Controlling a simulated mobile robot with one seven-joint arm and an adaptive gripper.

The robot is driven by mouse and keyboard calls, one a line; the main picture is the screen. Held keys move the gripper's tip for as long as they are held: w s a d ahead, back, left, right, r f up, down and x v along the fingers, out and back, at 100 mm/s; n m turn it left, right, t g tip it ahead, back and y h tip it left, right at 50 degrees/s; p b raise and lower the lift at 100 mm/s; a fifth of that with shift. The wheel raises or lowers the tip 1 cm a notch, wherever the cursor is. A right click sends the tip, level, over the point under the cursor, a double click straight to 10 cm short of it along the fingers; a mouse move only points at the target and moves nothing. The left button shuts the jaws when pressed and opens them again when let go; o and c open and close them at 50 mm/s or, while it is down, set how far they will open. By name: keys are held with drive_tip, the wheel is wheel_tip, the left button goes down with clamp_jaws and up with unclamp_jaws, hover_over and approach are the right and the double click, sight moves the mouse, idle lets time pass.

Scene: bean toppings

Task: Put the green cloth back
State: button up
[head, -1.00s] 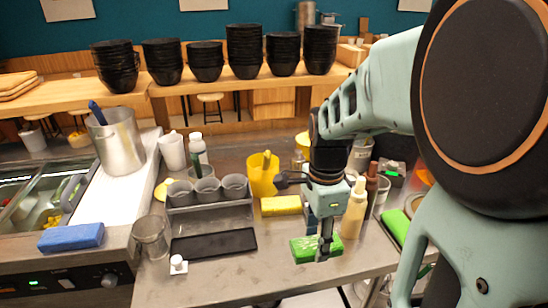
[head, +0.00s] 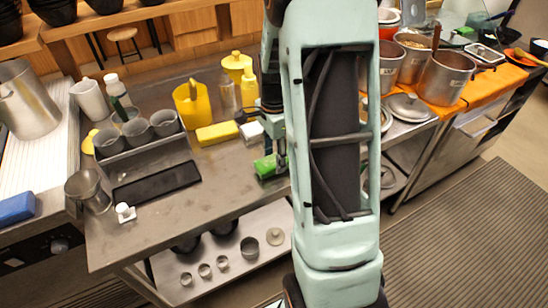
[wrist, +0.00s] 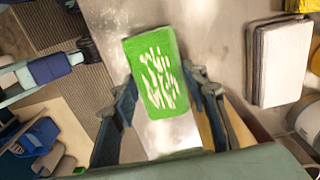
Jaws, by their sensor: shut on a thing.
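The green cloth (head: 265,167) is a bright green block with white marks, near the front edge of the steel counter (head: 215,205) in the head view. In the wrist view the green cloth (wrist: 157,75) sits between the two fingers. My gripper (wrist: 162,98) is shut on it. In the head view my gripper (head: 279,153) is partly hidden by my own arm. I cannot tell whether the cloth touches the counter or is held just above it.
A yellow cloth (head: 217,133) and a white block (head: 252,132) lie behind the green cloth. A yellow jug (head: 191,106), a rack of grey cups (head: 137,134) and a black tray (head: 157,183) stand to the left. Pots (head: 446,78) stand on the right counter.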

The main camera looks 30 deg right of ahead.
sight(274, 159)
drive_tip(key=shift+f, duration=0.35)
drive_tip(key=shift+f, duration=0.1)
drive_tip(key=shift+f, duration=0.15)
drive_tip(key=o, duration=1.4)
drive_tip(key=shift+r, duration=0.2)
wheel_tip(274, 159, up, 12)
